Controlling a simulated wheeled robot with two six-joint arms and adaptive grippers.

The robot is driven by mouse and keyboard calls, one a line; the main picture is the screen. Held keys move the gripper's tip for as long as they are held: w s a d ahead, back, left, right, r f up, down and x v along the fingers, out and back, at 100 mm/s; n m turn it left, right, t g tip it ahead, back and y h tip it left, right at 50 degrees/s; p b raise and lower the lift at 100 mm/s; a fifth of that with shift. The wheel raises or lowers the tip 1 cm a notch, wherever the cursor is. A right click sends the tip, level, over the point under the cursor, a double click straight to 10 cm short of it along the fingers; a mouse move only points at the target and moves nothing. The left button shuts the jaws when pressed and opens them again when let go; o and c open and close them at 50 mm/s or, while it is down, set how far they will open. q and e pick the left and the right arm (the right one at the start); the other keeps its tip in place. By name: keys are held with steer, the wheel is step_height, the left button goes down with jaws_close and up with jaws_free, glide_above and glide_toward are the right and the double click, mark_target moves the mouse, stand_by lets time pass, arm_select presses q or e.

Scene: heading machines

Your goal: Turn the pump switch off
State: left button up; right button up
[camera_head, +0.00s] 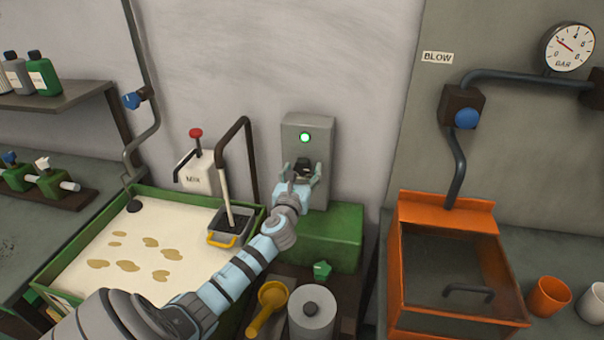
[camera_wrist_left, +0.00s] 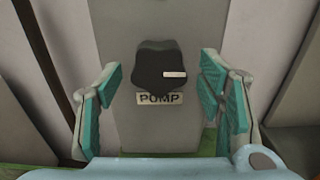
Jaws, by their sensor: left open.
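The pump switch (camera_head: 303,165) is a black knob on a grey box (camera_head: 320,130) with a lit green lamp (camera_head: 305,137) above it. In the left wrist view the knob (camera_wrist_left: 164,67) has a white mark pointing to the right, and a "PUMP" label (camera_wrist_left: 160,98) sits below it. My left gripper (camera_head: 302,174) is in front of the box, and its two teal-padded fingers (camera_wrist_left: 167,95) stand open, one on each side of the knob. They look apart from it. My right gripper is not in view.
A green tank (camera_head: 55,262) with pale liquid is at the left. An orange basin (camera_head: 452,325) is at the right, below a blue-knobbed valve (camera_head: 466,118). A yellow ladle (camera_head: 271,297) and grey cylinder (camera_head: 312,308) stand low, near my left arm.

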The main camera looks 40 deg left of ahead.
arm_select(q)
steer(key=shift+s+r, duration=0.1)
steer(key=shift+r, duration=0.05)
steer(key=c, duration=1.2)
steer(key=shift+o, duration=0.2)
steer(key=shift+n, duration=0.3)
steer(key=n, duration=0.7)
steer(key=shift+w+d+n, duration=0.1)
steer(key=shift+w+n, duration=0.1)
steer(key=shift+n, duration=0.2)
steer(key=n+b, duration=0.1)
steer(key=n, duration=0.3)
steer(key=shift+n, duration=0.3)
steer(key=n+b, duration=0.1)
steer(key=n, duration=0.3)
steer(key=shift+r+n, duration=0.1)
steer(key=shift+n, duration=0.3)
